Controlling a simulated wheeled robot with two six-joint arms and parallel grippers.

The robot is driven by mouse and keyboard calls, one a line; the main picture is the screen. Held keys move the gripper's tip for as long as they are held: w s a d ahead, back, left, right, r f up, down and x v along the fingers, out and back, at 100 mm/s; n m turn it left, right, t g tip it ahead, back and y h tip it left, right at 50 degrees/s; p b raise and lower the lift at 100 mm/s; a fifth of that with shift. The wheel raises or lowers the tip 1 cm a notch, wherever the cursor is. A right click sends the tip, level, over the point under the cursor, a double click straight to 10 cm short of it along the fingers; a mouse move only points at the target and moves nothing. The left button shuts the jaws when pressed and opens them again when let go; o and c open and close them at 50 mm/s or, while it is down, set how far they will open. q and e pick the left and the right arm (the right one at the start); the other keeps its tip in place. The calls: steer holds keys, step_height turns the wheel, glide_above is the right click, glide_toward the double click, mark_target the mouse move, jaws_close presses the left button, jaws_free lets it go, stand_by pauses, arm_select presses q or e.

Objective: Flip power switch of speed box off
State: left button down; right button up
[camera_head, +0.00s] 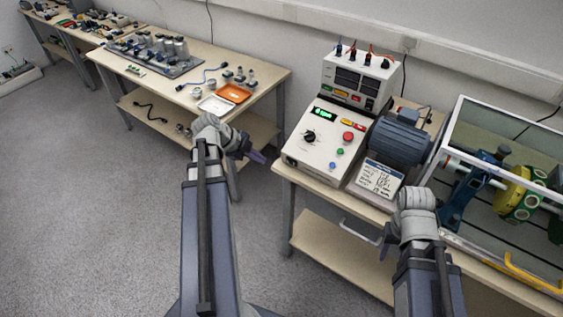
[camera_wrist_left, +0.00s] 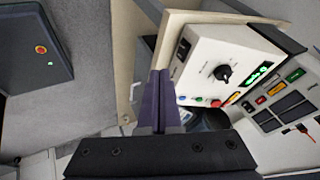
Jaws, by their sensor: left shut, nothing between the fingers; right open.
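The speed box (camera_head: 325,140) is a white box with a green display, a black knob and coloured buttons, on the wooden bench. It also shows in the left wrist view (camera_wrist_left: 205,60). A black switch (camera_wrist_left: 182,48) sits on its panel near the corner by the bench edge; in the head view it is a small dark patch (camera_head: 290,161). My left gripper (camera_head: 262,158) is shut and empty, left of the box and apart from it; its purple fingers (camera_wrist_left: 160,75) point up beside the box.
A grey motor (camera_head: 401,138) and a white label card (camera_head: 380,178) stand right of the box. A meter unit (camera_head: 358,78) is behind it. A clear-walled rig (camera_head: 500,170) is at right. Open floor separates the bench from the left table (camera_head: 270,75).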

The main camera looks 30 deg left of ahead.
mark_target(291, 162)
arm_select(q)
steer(key=shift+w+d+f+b, duration=0.55)
steer(key=shift+w+f+b, duration=0.8)
steer(key=shift+w, duration=0.15)
steer(key=shift+w+d+f+b, duration=0.6)
steer(key=shift+w+f+b, duration=0.7)
steer(key=shift+w, duration=0.15)
steer(key=shift+w+d+f+b, duration=0.55)
steer(key=shift+w+f+b, duration=0.8)
steer(key=shift+w, duration=0.15)
arm_select(e)
step_height(291, 162, down, 8)
